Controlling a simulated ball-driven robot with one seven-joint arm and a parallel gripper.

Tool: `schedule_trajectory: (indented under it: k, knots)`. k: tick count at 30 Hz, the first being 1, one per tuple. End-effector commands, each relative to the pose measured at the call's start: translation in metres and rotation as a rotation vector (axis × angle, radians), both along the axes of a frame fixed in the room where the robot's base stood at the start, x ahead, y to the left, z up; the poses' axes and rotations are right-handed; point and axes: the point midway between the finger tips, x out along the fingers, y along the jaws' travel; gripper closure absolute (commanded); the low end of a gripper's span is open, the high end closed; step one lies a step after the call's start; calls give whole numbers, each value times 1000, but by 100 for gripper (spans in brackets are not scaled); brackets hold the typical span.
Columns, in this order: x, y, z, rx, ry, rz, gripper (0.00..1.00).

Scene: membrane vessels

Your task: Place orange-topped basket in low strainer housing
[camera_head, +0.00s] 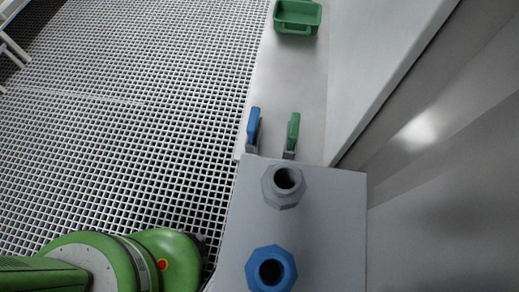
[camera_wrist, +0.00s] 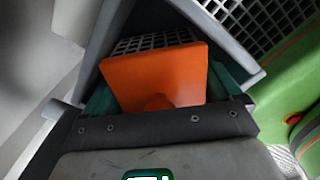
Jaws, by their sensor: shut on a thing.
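The orange-topped basket shows in the wrist view, with a flat orange top (camera_wrist: 158,78) and a pale grid body (camera_wrist: 150,41) behind it. My gripper (camera_wrist: 165,90) is shut on it, with a green finger at each side of the orange top. A grey angular wall (camera_wrist: 92,45) surrounds the basket on the far sides; it may be the strainer housing, but I cannot tell whether the basket is inside it or above it. The basket and gripper are not visible in the head view, and I cannot identify the low strainer housing there.
A grey block (camera_head: 335,235) carries a grey octagonal fitting (camera_head: 284,187) and a blue one (camera_head: 271,270). Beyond it stand a blue handle (camera_head: 253,127) and a green handle (camera_head: 292,132). A green tray (camera_head: 297,15) lies farther along the ledge. Open grating floor (camera_head: 140,110) is at left.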

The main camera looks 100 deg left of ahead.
Motion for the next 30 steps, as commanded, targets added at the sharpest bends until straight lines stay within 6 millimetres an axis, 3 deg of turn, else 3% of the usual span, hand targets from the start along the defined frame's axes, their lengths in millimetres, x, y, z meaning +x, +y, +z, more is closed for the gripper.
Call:
schedule_trajectory:
  k: [5, 13, 27, 28, 30]
  knots:
    - [0, 0, -9, 1, -1, 0, 44]
    - [0, 0, -41, 1, -1, 0, 44]
    - [0, 0, -46, 0, 0, 0, 44]
    - [0, 0, -44, 0, 0, 0, 6]
    - [0, 0, -44, 0, 0, 0, 0]
